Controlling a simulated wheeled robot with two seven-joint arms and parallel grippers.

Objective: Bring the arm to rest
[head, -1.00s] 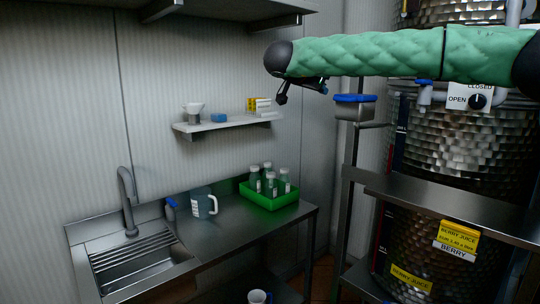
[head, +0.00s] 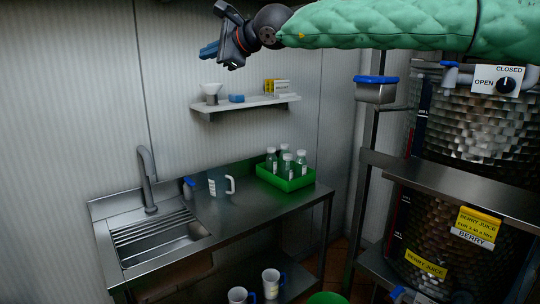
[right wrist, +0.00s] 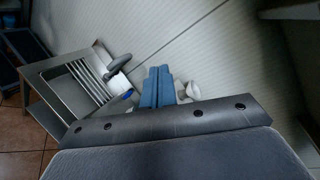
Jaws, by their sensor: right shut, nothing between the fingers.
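My right arm, in a green quilted sleeve, reaches in from the right across the top of the head view. Its right gripper (head: 210,52) hangs in the air in front of the wall, above and to the left of the small wall shelf. In the right wrist view the blue fingers (right wrist: 158,88) are together with nothing held between them. My left gripper is in neither current view.
Below are a steel counter (head: 235,218) with a sink (head: 155,240), a measuring jug (head: 219,184) and a green crate (head: 290,183) of bottles. The wall shelf (head: 245,104) holds a funnel and small boxes. A steel rack (head: 450,183) and large tank (head: 480,130) stand right.

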